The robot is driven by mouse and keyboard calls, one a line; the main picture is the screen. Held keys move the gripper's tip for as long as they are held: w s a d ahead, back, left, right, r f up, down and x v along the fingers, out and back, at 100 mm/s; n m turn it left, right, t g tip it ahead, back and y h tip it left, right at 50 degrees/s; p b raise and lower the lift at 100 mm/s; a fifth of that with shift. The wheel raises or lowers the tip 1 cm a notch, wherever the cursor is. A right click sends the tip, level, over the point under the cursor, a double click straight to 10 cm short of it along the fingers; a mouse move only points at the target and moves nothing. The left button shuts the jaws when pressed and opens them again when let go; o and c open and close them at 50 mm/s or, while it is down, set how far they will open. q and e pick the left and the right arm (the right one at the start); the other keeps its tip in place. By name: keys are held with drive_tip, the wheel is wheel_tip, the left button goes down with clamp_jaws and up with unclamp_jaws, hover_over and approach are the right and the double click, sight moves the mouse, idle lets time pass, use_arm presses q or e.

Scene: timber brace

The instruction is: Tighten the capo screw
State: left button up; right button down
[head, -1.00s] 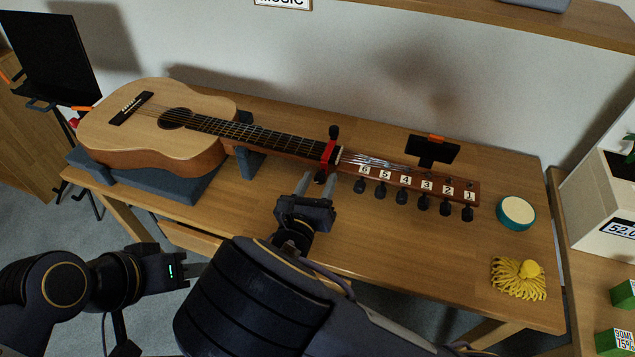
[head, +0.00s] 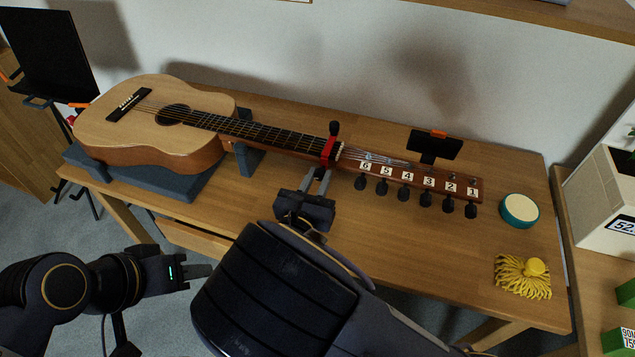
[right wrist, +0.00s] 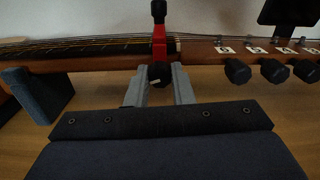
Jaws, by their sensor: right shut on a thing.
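An acoustic guitar (head: 150,134) lies on its back on the workbench, its neck pointing right. A red capo (head: 329,149) is clamped across the neck near the headstock; it also shows in the right wrist view (right wrist: 159,44). The capo's dark screw knob (right wrist: 159,74) sticks out below the neck, on the near side. My right gripper (head: 321,178) is at the capo, and its two grey fingers (right wrist: 160,84) are shut on the knob, one on each side. My left gripper (head: 200,277) is low at the left, in front of the bench and away from the guitar; its finger gap is unclear.
A blue-grey cradle (head: 150,181) and neck support (head: 247,160) hold the guitar. Numbered tuning pegs (head: 405,195) line the headstock's near side. A clip-on tuner (head: 436,146) stands behind it.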

drive_tip(key=m+b, duration=0.6)
drive_tip(key=b, duration=0.1)
drive_tip(key=m+b, duration=0.4)
drive_tip(key=shift+f, duration=0.4)
drive_tip(key=m+b, duration=1)
drive_tip(key=b, duration=0.5)
drive_tip(key=shift+r+b, duration=0.1)
drive_tip(key=shift+b, duration=0.2)
drive_tip(key=shift+r+m+b, duration=0.25)
drive_tip(key=shift+m+b, duration=0.65)
drive_tip(key=shift+b, duration=0.15)
drive_tip(key=c, duration=1.3)
unclamp_jaws()
drive_tip(key=shift+o, duration=0.2)
drive_tip(key=p+v, duration=0.2)
drive_tip(key=v, duration=0.6)
drive_tip(key=shift+w+r, duration=0.1)
